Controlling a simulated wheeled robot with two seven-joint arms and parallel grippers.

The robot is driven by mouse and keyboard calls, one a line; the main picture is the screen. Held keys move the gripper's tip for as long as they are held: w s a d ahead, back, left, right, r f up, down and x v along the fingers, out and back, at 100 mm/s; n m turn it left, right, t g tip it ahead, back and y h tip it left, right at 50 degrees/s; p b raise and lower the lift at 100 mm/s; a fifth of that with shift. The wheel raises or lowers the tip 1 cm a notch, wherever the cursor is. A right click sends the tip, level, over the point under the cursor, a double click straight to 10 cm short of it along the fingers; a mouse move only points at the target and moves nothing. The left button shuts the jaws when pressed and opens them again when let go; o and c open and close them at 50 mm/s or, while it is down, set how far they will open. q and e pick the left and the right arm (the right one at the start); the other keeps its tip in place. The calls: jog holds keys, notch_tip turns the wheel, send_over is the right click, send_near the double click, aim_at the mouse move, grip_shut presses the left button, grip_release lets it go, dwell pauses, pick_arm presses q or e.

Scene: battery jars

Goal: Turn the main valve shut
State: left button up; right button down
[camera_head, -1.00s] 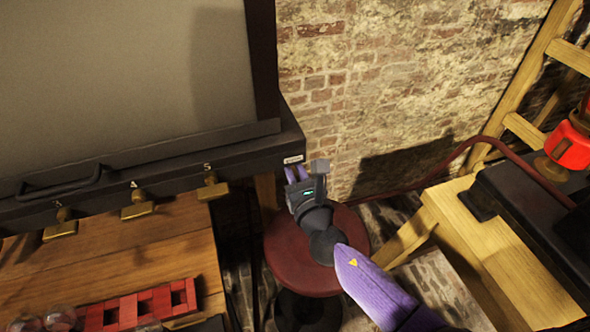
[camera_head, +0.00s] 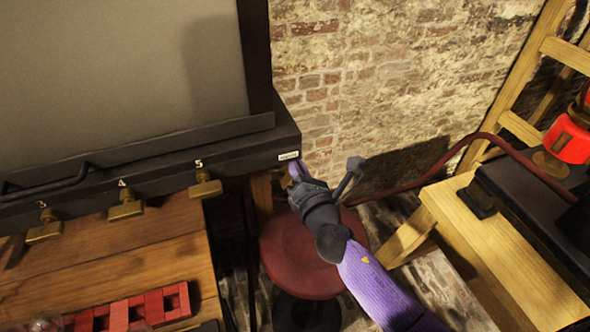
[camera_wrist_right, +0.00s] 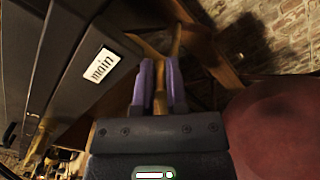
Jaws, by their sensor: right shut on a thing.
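My right gripper (camera_head: 299,172) reaches to the right end of the dark cabinet, beside its small white label (camera_head: 288,156). My left gripper is not in view.
Brass valves numbered 5 (camera_head: 205,187) and 4 (camera_head: 125,207), and one more, line the cabinet's front edge. A red round stool (camera_head: 300,258) stands below my right arm. A wooden bench (camera_head: 480,245) and a red lantern (camera_head: 567,140) are at right.

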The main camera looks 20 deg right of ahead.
jog(key=m, duration=0.3)
jog(key=f+m+b, duration=0.1)
jog(key=m, duration=0.2)
jog(key=d+f+m, duration=0.1)
jog(key=m, duration=0.3)
jog(key=shift+b, duration=0.4)
jog(key=shift+m, duration=0.3)
jog(key=c, duration=0.7)
grip_release()
jog(key=shift+o, duration=0.2)
jog(key=shift+s, duration=0.1)
